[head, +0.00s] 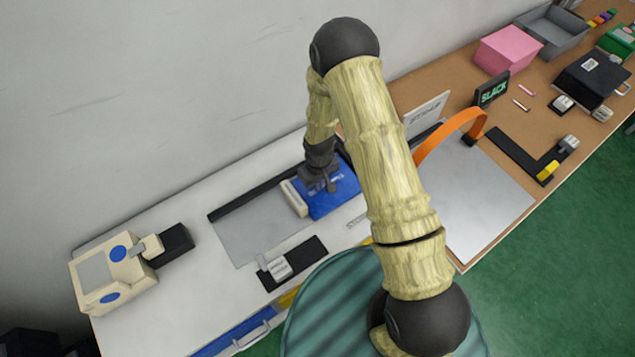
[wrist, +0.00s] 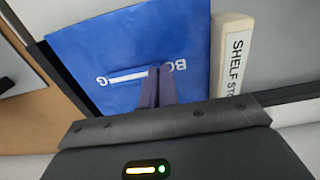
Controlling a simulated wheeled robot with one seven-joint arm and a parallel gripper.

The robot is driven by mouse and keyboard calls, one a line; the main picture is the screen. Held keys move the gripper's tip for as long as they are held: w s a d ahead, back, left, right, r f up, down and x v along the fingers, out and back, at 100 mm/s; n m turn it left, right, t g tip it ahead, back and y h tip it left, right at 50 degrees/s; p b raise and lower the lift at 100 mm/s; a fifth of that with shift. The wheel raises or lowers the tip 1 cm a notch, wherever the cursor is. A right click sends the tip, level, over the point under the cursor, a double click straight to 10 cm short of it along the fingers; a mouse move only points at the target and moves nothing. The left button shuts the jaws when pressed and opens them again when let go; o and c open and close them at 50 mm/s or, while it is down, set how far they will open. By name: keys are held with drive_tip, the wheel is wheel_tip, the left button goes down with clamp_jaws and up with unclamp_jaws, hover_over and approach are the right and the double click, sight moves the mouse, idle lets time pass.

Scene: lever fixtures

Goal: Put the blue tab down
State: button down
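The blue piece that best fits the blue tab is a flat blue panel (head: 335,193) with white lettering. In the head view it lies on the white worktop beside a cream block. It also shows in the wrist view (wrist: 120,50), with a white slot-like mark. The cream block (wrist: 231,55), marked "SHELF STO", stands along its right edge. My gripper (head: 322,186) is over the panel, pointing down. In the wrist view my gripper's fingers (wrist: 160,72) are together over the panel, with nothing visible between them. Whether the fingertips touch the panel is unclear.
A grey plate (head: 255,228) lies left of the panel, with a dark lever fixture (head: 292,264) in front. A cream device (head: 112,275) with blue discs stands far left. An orange arch (head: 445,135), a pink box (head: 507,48) and a grey tray (head: 551,30) are to the right.

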drive_tip(key=shift+d+f, duration=0.1)
drive_tip(key=shift+f, duration=0.1)
drive_tip(key=c, duration=1.7)
unclamp_jaws()
drive_tip(key=shift+r, duration=0.1)
drive_tip(key=shift+r, duration=0.1)
drive_tip(key=shift+r, duration=0.5)
wheel_tip(320, 180, up, 11)
drive_tip(key=b, duration=0.3)
drive_tip(key=s+d+r+m+t, duration=0.1)
drive_tip(key=s+d+r+m, duration=0.1)
drive_tip(key=s+d+r, duration=0.2)
drive_tip(key=s+d+r+m, duration=0.2)
drive_tip(key=s+d+r, duration=0.2)
drive_tip(key=d+r, duration=0.1)
drive_tip(key=s+d+r+m+t, duration=0.1)
drive_tip(key=s+d+r+m, duration=0.1)
drive_tip(key=s+d+r, duration=0.2)
drive_tip(key=shift+d+r+m+t, duration=0.3)
drive_tip(key=shift+d+r+m, duration=0.1)
drive_tip(key=shift+d+r, duration=0.35)
